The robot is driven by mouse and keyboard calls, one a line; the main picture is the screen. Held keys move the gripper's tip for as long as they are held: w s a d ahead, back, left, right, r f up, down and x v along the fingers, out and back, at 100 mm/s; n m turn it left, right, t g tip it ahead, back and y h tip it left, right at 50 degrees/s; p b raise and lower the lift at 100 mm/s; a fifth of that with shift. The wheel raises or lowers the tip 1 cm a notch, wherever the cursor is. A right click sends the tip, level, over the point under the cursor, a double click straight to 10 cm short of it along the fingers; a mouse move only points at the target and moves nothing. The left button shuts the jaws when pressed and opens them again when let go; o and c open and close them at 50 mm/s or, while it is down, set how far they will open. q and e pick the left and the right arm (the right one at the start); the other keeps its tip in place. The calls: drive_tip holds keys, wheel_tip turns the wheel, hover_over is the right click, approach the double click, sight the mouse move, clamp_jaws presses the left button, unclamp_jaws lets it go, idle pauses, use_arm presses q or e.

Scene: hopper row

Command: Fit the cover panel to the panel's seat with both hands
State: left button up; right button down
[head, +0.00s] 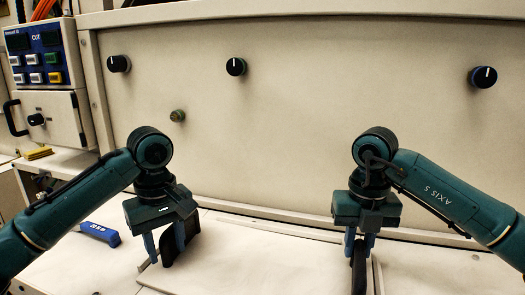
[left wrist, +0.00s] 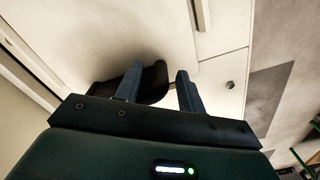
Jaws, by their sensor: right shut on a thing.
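The cover panel (head: 265,262) looks like the flat cream plate low in the head view, with a black handle at each side. My left gripper (head: 165,245) is at the left black handle (head: 184,250). In the left wrist view its fingers (left wrist: 160,88) are apart; one overlaps the handle (left wrist: 153,82) and a gap shows before the other. My right gripper (head: 359,243) is shut on the right black handle (head: 358,272). The panel's near edge is cut off by the frame. I cannot make out the panel's seat for certain.
A control box (head: 38,55) is at the far left. A blue-handled tool (head: 100,234) lies left of the panel.

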use_arm(q)
drive_tip(key=o, duration=0.4)
drive_tip(key=shift+a, duration=0.1)
use_arm(e)
drive_tip(key=shift+d, duration=0.1)
drive_tip(key=c, duration=1.2)
unclamp_jaws()
use_arm(q)
drive_tip(key=shift+o, duration=0.3)
drive_tip(key=shift+o, duration=1.1)
drive_tip(key=shift+r+p, duration=4.05)
drive_tip(key=shift+p, duration=2.1)
use_arm(e)
wheel_tip(320, 180, up, 12)
drive_tip(key=shift+r, duration=0.2)
drive_tip(key=shift+o, duration=0.4)
